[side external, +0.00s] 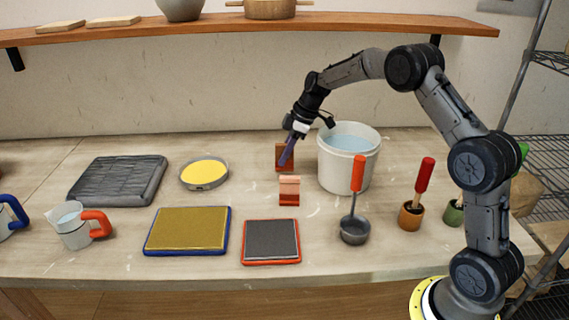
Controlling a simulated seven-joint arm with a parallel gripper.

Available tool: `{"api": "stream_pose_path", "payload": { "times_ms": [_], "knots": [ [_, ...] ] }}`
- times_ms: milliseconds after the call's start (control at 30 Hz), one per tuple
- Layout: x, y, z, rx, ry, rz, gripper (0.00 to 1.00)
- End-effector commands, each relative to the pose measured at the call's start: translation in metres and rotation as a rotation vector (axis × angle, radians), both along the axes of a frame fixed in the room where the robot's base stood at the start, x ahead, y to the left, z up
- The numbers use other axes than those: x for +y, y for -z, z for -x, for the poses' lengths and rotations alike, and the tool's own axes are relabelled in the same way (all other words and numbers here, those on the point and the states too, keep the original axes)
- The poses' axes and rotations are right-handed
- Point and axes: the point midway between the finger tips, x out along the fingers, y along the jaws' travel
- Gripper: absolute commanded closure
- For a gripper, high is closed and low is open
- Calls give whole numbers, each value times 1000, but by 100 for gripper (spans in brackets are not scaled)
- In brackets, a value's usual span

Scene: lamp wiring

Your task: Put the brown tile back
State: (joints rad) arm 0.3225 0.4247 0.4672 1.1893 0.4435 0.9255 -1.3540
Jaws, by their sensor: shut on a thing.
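A brown tile (280,158) stands upright near the back middle of the table, left of the white bucket. My gripper (288,153) points down at it from above, and its purple fingers overlap the tile's right part. The gripper is shut on the brown tile. I cannot tell whether the tile's lower edge touches the table. A copper-orange block (289,191) with a lighter top sits just in front of the tile, apart from my gripper.
A white bucket (347,175) of water stands close right of my gripper. A ladle (355,230), brush pots (411,217), blue-rimmed tray (147,247), red-rimmed tray (271,262), yellow-filled dish (204,174), dark ridged slab (118,180) and jug (74,228) stand around. A shelf (250,27) hangs behind.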

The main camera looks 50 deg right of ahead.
Motion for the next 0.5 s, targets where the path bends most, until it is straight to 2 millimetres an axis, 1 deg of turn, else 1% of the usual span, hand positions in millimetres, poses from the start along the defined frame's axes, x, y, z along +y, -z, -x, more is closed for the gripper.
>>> {"api": "stream_pose_path", "payload": {
  "times_ms": [100,200,500],
  "knots": [
    [1,18,1,3,1,-2,100],
    [0,28,1,2,-1,-1,100],
    [0,30,1,1,0,-1,100]
  ]
}}
